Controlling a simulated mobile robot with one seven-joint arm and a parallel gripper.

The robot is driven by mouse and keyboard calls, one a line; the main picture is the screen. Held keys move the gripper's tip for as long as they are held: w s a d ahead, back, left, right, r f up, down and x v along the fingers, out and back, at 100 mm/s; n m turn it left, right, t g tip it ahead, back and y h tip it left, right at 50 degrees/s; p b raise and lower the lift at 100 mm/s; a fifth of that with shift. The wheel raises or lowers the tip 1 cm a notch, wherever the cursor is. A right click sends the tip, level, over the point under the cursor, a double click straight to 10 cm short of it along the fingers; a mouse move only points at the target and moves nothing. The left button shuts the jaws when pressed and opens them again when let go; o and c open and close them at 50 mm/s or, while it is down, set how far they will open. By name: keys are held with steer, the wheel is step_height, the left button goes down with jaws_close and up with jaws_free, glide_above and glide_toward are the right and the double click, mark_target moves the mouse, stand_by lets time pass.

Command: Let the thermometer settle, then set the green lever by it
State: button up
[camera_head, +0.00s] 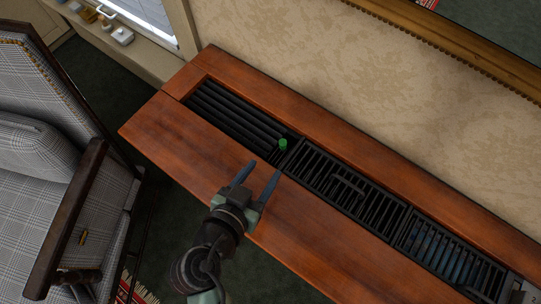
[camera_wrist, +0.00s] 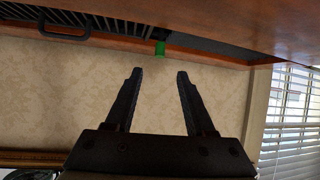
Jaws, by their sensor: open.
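The green lever (camera_head: 283,144) is a small green knob at the right end of a dark slatted louvre (camera_head: 231,115), set in the top of a long wooden mantel. It also shows in the wrist view (camera_wrist: 160,48), just beyond the fingertips and between them. My gripper (camera_head: 262,170) is open and empty over the mantel's front board, a little short of the lever and not visibly touching it. Both dark fingers show apart in the wrist view (camera_wrist: 160,73). I cannot make out a thermometer in either view.
A black grille with a handle (camera_head: 347,188) lies right of the lever, then another with bluish fins (camera_head: 445,248). A pale grey item (camera_head: 524,291) is cut off at the lower right. A plaid armchair (camera_head: 40,150) stands at left. The wall (camera_head: 370,65) rises behind the mantel.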

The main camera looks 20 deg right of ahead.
steer(key=shift+v, duration=0.95)
